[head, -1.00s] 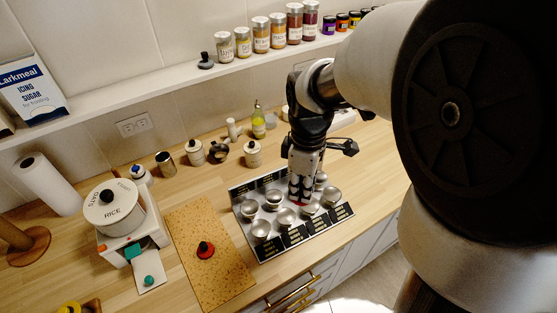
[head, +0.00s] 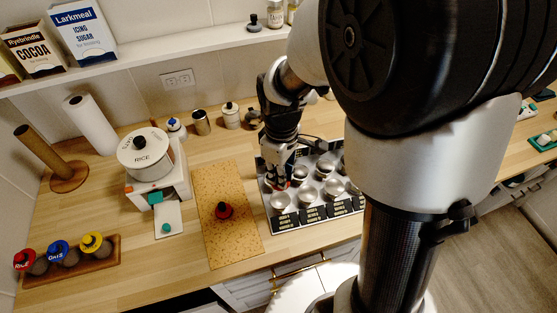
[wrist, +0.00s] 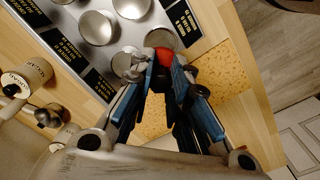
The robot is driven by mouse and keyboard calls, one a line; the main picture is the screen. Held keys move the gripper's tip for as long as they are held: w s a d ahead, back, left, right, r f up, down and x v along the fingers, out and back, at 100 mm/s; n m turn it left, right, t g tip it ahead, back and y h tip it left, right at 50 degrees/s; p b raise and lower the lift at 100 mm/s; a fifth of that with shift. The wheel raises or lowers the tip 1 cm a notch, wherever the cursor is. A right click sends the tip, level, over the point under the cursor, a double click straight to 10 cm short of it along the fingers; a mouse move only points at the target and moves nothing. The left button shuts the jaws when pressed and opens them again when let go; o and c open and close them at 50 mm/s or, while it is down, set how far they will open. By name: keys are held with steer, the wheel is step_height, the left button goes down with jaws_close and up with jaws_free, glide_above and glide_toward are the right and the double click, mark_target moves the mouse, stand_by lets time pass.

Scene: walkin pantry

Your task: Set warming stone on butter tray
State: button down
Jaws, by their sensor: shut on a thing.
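Metal dishes (wrist: 97,28) lie close beside and beyond the fingertips there. I cannot read the labels or tell which thing is the warming stone or the butter tray. A red disc with a black knob (head: 224,211) sits on the speckled tan board (head: 232,245), left of my gripper.
A white scale with a RICE pot (head: 147,155) stands left of the board. A wooden holder with coloured lids (head: 100,268) is at the front left. Jars (head: 231,116) stand along the back. The front of the board is clear.

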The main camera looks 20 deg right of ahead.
steer(key=shift+f+b, duration=0.6)
steer(key=shift+f, duration=0.15)
step_height(320, 180, down, 6)
steer(key=b, duration=0.4)
steer(key=shift+r+b, duration=0.1)
steer(key=shift+b, duration=0.2)
steer(key=shift+f+b, duration=0.35)
steer(key=shift+f, duration=0.25)
steer(key=c, duration=1.4)
jaws_free()
steer(key=shift+c, duration=0.2)
steer(key=shift+r, duration=0.15)
step_height(320, 180, up, 12)
steer(key=shift+f, duration=0.1)
